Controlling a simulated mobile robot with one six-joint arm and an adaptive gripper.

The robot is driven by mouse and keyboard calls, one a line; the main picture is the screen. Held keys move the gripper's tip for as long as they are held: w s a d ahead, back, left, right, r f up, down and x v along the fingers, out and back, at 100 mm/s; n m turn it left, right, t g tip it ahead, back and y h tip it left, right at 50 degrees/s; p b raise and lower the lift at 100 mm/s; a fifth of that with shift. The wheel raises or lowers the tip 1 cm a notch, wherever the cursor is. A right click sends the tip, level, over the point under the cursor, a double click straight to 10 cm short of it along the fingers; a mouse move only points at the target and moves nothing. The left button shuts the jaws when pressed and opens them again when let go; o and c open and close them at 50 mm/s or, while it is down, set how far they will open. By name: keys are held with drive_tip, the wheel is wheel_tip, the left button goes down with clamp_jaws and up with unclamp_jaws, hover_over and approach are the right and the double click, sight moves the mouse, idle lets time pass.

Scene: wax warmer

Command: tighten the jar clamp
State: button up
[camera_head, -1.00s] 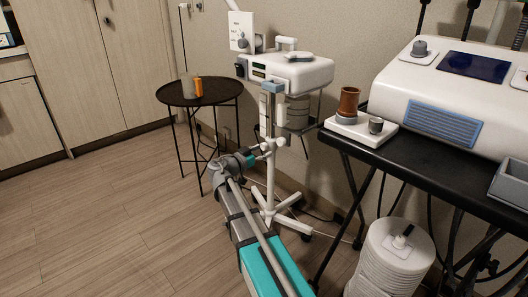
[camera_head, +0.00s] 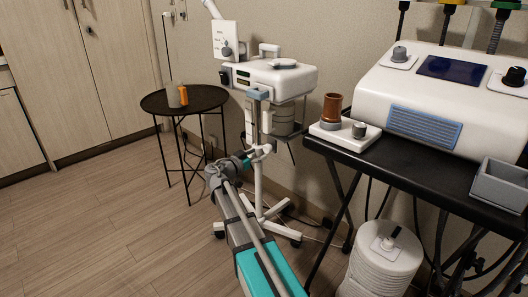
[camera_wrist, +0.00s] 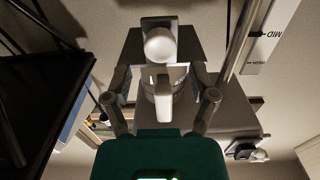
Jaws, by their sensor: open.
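A stand with a white pole (camera_head: 258,185) holds a white machine (camera_head: 269,77) with a clear jar (camera_head: 284,121) under it. A white clamp fitting (camera_head: 262,151) sits on the pole below the jar. My gripper (camera_head: 250,160) is beside this fitting. In the wrist view, my gripper (camera_wrist: 161,98) is open, its two fingers on either side of a white lever-like piece (camera_wrist: 162,100). A round white knob (camera_wrist: 160,46) shows just beyond that piece. I cannot tell whether the fingers touch it.
A black cart (camera_head: 400,178) stands right, carrying a large white device (camera_head: 430,95) and a small white warmer with a brown jar (camera_head: 332,106). A round black table (camera_head: 205,99) stands left. The floor at left is clear.

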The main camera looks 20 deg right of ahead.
sight(266, 150)
drive_tip(key=shift+x, duration=1.75)
drive_tip(key=shift+d, duration=0.15)
drive_tip(key=shift+c, duration=0.2)
drive_tip(key=c, duration=0.8)
drive_tip(key=m, duration=0.6)
drive_tip(key=shift+m, duration=0.4)
drive_tip(key=m, duration=0.6)
drive_tip(key=shift+m, duration=0.4)
drive_tip(key=o, duration=0.8)
